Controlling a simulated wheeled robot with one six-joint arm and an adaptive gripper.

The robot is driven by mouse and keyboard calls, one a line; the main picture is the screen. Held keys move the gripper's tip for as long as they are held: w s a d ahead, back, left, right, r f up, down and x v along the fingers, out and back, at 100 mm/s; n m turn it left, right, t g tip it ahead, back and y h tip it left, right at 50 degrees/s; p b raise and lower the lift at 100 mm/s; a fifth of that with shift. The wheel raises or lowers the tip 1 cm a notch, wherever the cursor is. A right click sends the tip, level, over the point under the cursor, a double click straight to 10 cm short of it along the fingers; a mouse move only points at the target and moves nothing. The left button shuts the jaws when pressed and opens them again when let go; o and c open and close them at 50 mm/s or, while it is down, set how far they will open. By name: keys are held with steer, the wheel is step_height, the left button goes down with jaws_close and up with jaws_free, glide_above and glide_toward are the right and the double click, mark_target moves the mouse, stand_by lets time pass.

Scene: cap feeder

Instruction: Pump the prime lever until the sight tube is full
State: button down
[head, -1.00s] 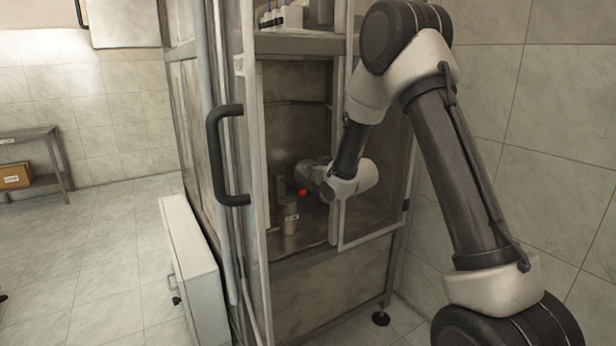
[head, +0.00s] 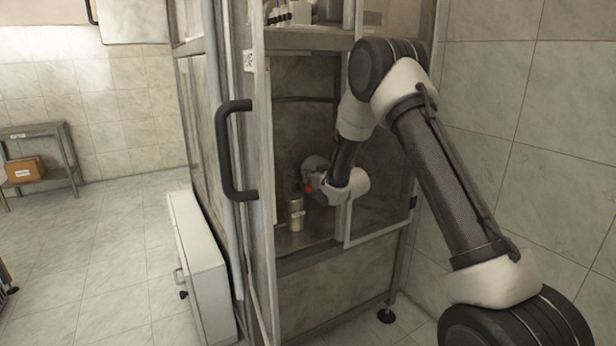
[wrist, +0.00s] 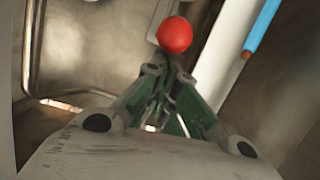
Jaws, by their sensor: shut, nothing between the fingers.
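The prime lever shows as a red ball knob (wrist: 175,35) in the wrist view, just beyond my fingertips. In the head view the red knob (head: 309,189) is a small spot at my gripper, inside the open cabinet bay. My gripper (wrist: 166,72) has its green fingers drawn together with nothing between them. The fingertips look very near the knob's underside; whether they touch it I cannot tell. A bright blue bar (wrist: 262,28) slants at the upper right of the wrist view; I cannot tell whether it is the sight tube. The lever's arm is mostly hidden.
A small metal cylinder (head: 296,213) stands on the bay floor below my gripper. The cabinet's black handle (head: 235,150) and door frame border the bay on the left. A white box (head: 199,265) stands on the floor outside. The floor further left is mostly clear.

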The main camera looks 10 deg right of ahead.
mark_target(309, 190)
step_height(309, 190, down, 9)
steer(key=s, duration=0.1)
steer(key=shift+f, duration=0.2)
steer(key=shift+s+d, duration=0.1)
steer(key=r, duration=0.3)
steer(key=w+r, duration=0.1)
steer(key=shift+a+r, duration=0.25)
steer(key=shift+a, duration=0.1)
steer(key=s+d, duration=0.3)
steer(key=s, duration=0.6)
steer(key=shift+d+f, duration=0.2)
steer(key=shift+f, duration=0.15)
steer(key=shift+s, duration=0.1)
